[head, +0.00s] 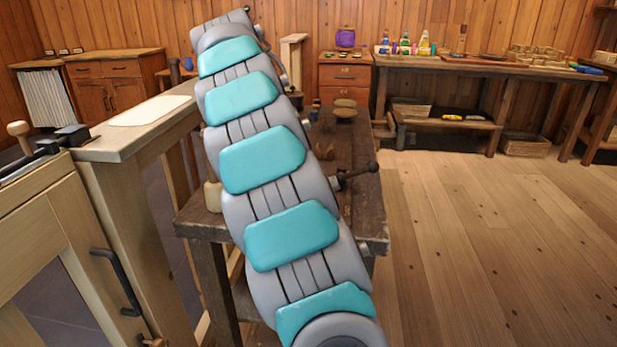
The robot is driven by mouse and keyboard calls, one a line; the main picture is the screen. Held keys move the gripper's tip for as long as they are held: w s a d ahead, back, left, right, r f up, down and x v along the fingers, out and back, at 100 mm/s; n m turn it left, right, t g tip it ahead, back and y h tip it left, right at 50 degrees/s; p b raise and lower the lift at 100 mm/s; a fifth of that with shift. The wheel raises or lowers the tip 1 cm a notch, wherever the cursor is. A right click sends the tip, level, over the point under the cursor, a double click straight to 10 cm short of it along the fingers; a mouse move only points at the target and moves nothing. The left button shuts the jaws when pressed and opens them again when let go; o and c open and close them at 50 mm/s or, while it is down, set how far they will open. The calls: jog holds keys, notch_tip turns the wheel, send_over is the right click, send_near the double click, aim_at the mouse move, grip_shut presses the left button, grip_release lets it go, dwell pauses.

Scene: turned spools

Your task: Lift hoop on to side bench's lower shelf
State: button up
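I cannot make out a hoop for certain in the head view. My arm crosses the middle of the picture and hides part of the place behind it. My gripper does not show. A long dark wooden bench (490,69) stands along the back wall at the right. Below its top is a low shelf (447,125), which holds a basket (410,110) at its left and a few small yellowish and dark items towards its right. I cannot tell for sure whether this is the side bench. Several small round wooden pieces (540,52) lie on the bench top, too small to tell apart.
A dark workbench (365,215) with a handled screw (358,172) stands behind my arm. A pale wooden bench (150,125) with a white sheet is at the left. Coloured bottles (424,42) stand on the back bench; another basket (524,144) is on the floor. The plank floor at right is clear.

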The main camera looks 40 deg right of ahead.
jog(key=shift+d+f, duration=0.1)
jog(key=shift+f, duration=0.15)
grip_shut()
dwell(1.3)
